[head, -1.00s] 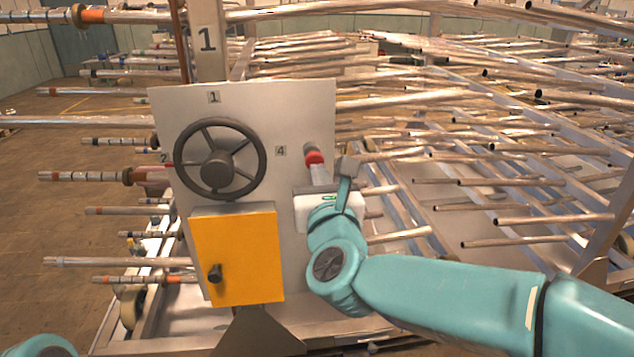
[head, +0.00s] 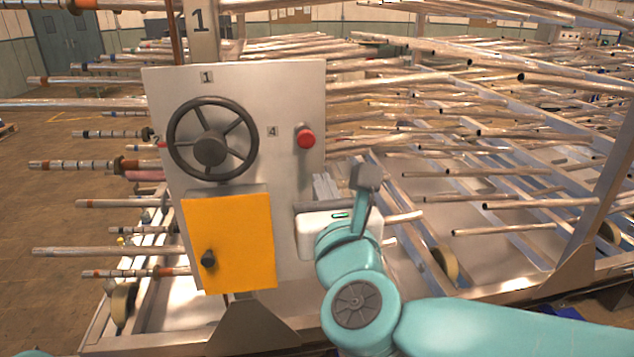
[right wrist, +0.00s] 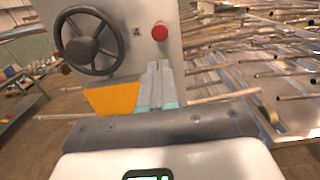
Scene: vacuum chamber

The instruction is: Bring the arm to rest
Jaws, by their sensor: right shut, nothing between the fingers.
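My right arm comes in from the lower right in the head view. My right gripper (head: 326,188) is in front of the lower right part of the grey panel (head: 285,90), below the red button (head: 305,137) and apart from it. In the right wrist view the gripper fingers (right wrist: 157,80) lie together, shut and empty. The red button (right wrist: 160,32) shows just above them there. The black handwheel (head: 212,139) and the closed yellow door (head: 229,242) with its dark knob (head: 208,260) are on the panel's left. My left gripper is not in view.
Many metal pipes (head: 480,160) lie on a rack to the right of the panel, and several pipe ends (head: 110,203) stick out on its left. A metal frame post (head: 610,180) stands at the right. The brown floor (head: 40,220) at the left is open.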

